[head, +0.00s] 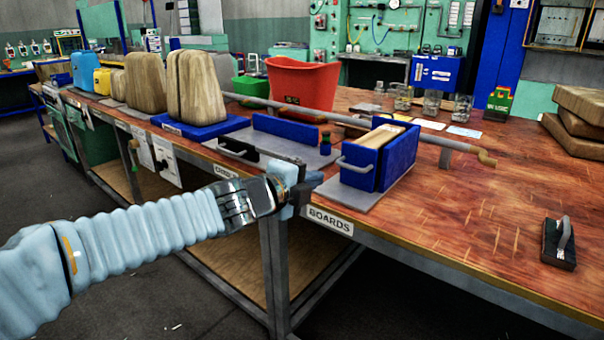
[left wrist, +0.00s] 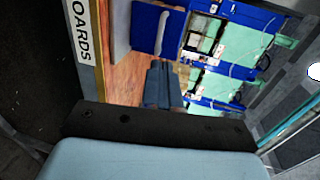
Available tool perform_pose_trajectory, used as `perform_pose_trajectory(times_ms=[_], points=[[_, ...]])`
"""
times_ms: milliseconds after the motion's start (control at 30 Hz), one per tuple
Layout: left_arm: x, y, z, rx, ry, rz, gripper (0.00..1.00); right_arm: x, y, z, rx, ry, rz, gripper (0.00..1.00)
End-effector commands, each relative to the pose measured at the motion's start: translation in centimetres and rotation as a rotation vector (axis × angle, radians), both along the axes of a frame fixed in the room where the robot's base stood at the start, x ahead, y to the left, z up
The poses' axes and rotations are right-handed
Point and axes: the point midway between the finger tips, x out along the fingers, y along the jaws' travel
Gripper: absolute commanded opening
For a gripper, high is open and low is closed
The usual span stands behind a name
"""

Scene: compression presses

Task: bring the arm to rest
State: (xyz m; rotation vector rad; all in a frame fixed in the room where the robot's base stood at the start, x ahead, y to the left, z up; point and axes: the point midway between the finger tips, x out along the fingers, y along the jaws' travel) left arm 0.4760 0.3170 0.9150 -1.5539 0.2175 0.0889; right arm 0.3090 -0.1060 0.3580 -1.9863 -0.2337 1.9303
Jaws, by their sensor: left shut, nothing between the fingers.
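My left arm comes in from the left in the head view. Its gripper (head: 306,184) is at the front edge of the workbench, just left of the BOARDS label (head: 330,220). The gripper is shut and empty; its closed blue fingers also show in the left wrist view (left wrist: 163,84). Beside it to the right stands a blue press (head: 405,160) with a grey handle and light boards inside. I cannot tell whether the gripper touches the bench edge. My right gripper is not in view.
The wooden workbench (head: 480,215) carries a red bin (head: 300,85), a blue tray (head: 205,130) with tan blocks, and a long pipe-like bar (head: 330,117). A dark block with a handle (head: 559,243) lies at the right. The floor left of the bench is open.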

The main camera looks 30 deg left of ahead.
Motion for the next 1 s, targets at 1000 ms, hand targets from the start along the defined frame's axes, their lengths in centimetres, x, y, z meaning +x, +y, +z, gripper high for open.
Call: perform_pose_trajectory(times_ms=[1000], points=[[3.2,-8.2,-18.9,-0.58,0.488,0.029,0.0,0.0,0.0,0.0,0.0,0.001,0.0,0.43]])
